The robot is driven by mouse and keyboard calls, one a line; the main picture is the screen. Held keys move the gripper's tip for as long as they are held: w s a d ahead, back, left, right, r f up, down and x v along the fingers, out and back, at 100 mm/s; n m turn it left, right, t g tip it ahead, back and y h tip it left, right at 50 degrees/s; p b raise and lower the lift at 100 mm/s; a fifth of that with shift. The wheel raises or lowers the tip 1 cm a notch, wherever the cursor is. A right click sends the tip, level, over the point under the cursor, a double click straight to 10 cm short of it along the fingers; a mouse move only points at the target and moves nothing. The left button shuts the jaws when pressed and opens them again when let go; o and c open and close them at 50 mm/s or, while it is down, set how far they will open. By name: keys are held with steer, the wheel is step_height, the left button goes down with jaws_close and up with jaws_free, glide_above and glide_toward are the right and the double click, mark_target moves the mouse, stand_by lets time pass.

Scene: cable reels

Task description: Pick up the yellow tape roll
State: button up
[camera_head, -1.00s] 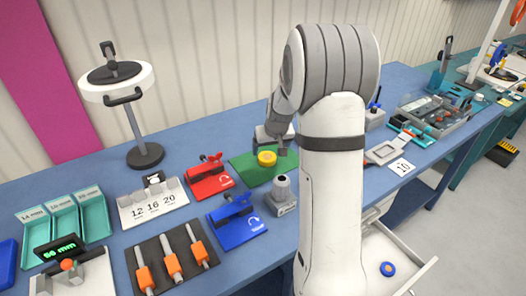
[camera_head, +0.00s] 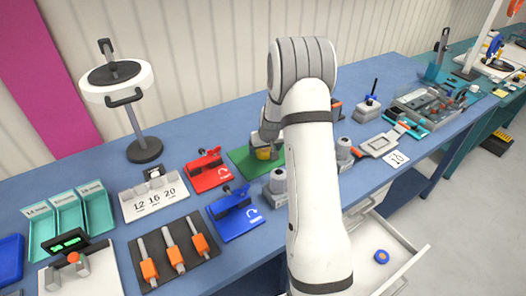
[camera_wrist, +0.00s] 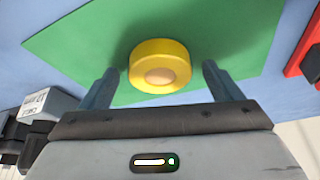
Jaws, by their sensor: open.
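The yellow tape roll (camera_wrist: 150,58) lies flat on the green mat (camera_wrist: 75,55) in the wrist view, with a tan core in its middle. My gripper (camera_wrist: 160,82) is open. Its two fingers stand apart to the left and right of the roll, with gaps on both sides. The roll sits mostly ahead of the fingertips. In the head view, the roll (camera_head: 263,153) shows just below my gripper (camera_head: 264,146) and is partly hidden by it. The green mat (camera_head: 240,160) also shows there, partly covered by my arm.
A red fixture (camera_head: 207,171) and a blue fixture (camera_head: 236,215) stand left and front of the mat. An open drawer (camera_head: 400,260) holds a blue-and-orange ring (camera_head: 381,256).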

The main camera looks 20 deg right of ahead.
steer(key=c, duration=1.1)
steer(key=shift+r, duration=0.1)
